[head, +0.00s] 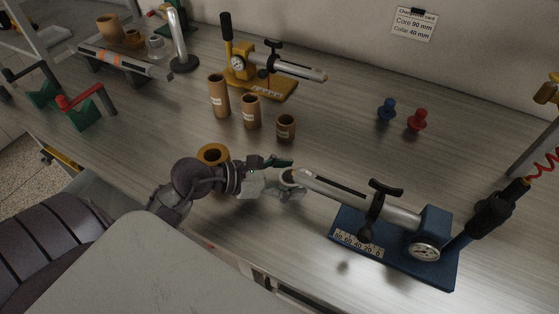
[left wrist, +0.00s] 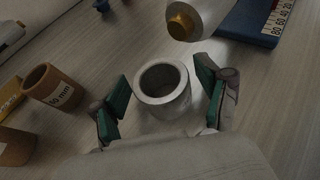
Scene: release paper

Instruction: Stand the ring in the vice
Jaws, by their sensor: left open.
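A grey, thick-walled ring (left wrist: 163,88) stands upright, open end up, in the left wrist view. My left gripper (left wrist: 163,103) is open, with one green-padded finger on each side of the ring and visible gaps. In the head view my left gripper (head: 272,180) is low over the table beside the blue device's bar end; the ring cannot be made out clearly there. Two green V-shaped clamps at the far left look like vices, one with a red handle (head: 80,97) and one with a black handle (head: 28,69). They appear empty. My right gripper is not in view.
The blue device (head: 440,225) has a bar reaching toward my left gripper. A yellow device (head: 247,80) stands at the back. Several brown tubes (head: 219,95) stand between. A wide tan ring (head: 212,152) is behind my arm. Blue (head: 386,108) and red (head: 418,119) plugs stand right.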

